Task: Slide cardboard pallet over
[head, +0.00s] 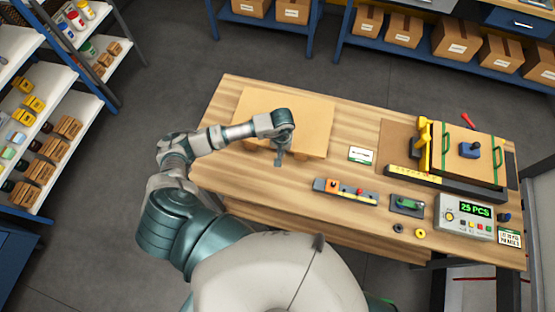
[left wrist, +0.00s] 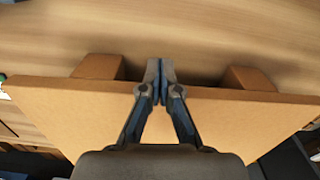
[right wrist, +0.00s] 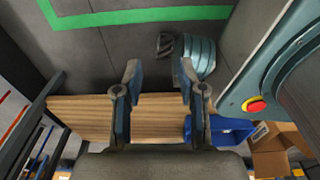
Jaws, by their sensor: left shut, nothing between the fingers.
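The cardboard pallet (head: 300,110) is a flat tan board on short feet at the left end of the wooden table. Its top looks bare. My left gripper (head: 279,161) is at the pallet's near edge, fingers pointing down. In the left wrist view the pallet (left wrist: 70,115) shows two feet, and my left gripper (left wrist: 160,80) is shut and empty, with its tips at the edge between those feet. I cannot tell whether they touch it. My right gripper (right wrist: 158,88) is open and empty in the right wrist view; it is outside the head view.
Right of the pallet lie a small white card (head: 361,155) and a block with coloured knobs (head: 345,192). Further right are a clamped board stack (head: 470,150) and a counter box reading 25 PCS (head: 464,217). Shelves (head: 60,120) stand left.

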